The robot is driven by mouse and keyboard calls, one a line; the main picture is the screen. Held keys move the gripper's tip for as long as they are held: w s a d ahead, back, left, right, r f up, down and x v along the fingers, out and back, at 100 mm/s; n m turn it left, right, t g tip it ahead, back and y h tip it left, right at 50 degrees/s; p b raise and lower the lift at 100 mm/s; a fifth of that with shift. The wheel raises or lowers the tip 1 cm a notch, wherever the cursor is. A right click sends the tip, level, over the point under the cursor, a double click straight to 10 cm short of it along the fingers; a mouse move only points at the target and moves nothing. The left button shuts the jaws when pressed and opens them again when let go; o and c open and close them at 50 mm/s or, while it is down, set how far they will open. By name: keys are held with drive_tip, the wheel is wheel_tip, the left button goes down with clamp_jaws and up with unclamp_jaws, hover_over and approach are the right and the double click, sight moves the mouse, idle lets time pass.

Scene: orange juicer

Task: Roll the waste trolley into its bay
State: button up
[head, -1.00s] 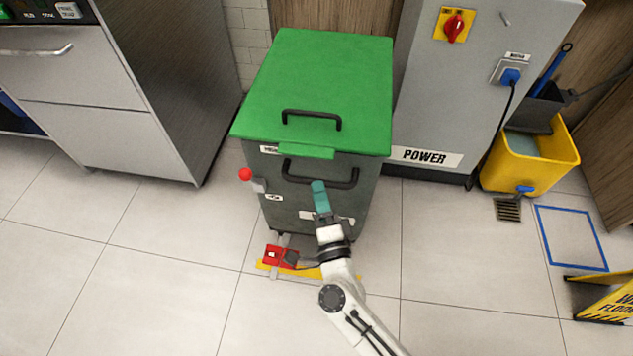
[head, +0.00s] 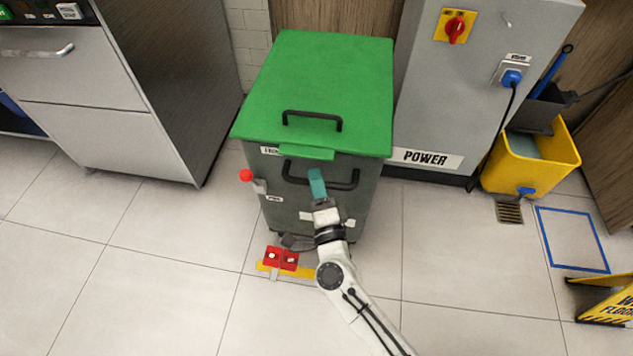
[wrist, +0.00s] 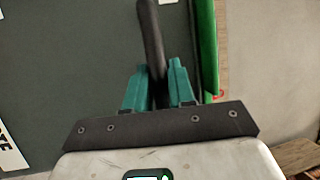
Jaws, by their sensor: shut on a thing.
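The waste trolley (head: 310,90) is a dark grey-green bin with a green lid, standing upright between a steel machine and the grey power cabinet. A black U-shaped push handle (head: 345,183) is on its front, and it also shows as a dark bar in the wrist view (wrist: 150,35). My gripper (head: 317,180) has teal fingers, shut around the handle bar; the fingers also show in the wrist view (wrist: 159,85). A red-knobbed lever (head: 246,175) sticks out at the trolley's left. The wheels are mostly hidden.
A red two-part fixture (head: 281,258) and a yellow floor strip (head: 300,271) lie before the trolley. The steel machine (head: 100,125) is left, the power cabinet (head: 440,110) right. A yellow mop bucket (head: 525,175) and yellow sign (head: 607,300) are farther right.

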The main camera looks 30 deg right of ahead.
clamp_jaws()
